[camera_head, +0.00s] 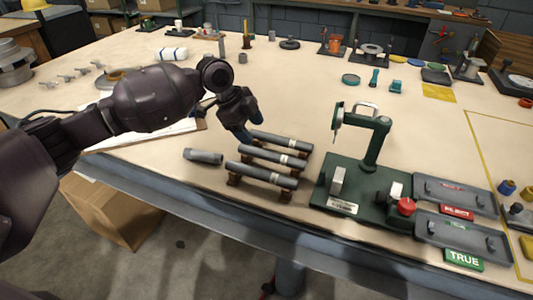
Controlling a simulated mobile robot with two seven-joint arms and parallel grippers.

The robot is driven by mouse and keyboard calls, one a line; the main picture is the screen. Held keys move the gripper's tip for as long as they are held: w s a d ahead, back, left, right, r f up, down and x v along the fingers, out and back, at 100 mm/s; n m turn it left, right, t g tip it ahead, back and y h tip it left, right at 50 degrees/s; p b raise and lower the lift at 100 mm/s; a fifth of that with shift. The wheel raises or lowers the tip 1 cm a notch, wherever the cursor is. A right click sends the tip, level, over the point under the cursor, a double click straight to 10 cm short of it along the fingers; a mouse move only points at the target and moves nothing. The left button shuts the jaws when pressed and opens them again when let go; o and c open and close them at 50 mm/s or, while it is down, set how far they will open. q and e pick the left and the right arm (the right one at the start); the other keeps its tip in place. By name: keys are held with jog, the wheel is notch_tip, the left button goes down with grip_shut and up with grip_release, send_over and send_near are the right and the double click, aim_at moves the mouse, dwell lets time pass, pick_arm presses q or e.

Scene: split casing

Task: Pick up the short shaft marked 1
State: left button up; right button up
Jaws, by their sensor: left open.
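Three grey shafts lie parallel on a dark rack with brown supports: a rear shaft (282,141), a middle shaft (263,154) and a front shaft (262,175). Each has a pale band near its right part; I cannot read any number on them. A shorter, thicker grey cylinder (203,156) lies on the table left of the rack. I cannot tell which piece is marked 1. My left gripper (250,129) is open, with its blue-tipped fingers pointing down near the left end of the rear shaft. Nothing shows between the fingers. My right gripper is not in view.
A green gauge stand (376,150) stands right of the rack. Two grey trays, one by a red REJECT sign (457,212) and one by a green TRUE sign (464,258), lie farther right. A clipboard (150,136) lies under my left arm.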

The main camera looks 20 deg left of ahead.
aim_at(270, 153)
pick_arm(q)
jog(key=b+x, duration=0.1)
jog(key=x, duration=0.4)
jog(key=shift+d+f, duration=0.1)
jog(key=shift+d, duration=0.15)
jog(key=shift+w+d+f, duration=0.15)
jog(key=shift+d+f, duration=0.1)
jog(key=shift+f, duration=0.35)
jog(key=b+x, duration=0.1)
jog(key=x, duration=0.3)
jog(key=shift+w+f, duration=0.1)
jog(key=shift+w, duration=0.05)
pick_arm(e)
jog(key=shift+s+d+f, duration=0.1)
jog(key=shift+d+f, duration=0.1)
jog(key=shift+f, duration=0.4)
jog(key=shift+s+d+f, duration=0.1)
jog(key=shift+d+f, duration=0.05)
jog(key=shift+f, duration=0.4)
pick_arm(q)
grip_shut()
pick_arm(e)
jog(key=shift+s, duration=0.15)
pick_arm(q)
jog(key=shift+r, duration=0.25)
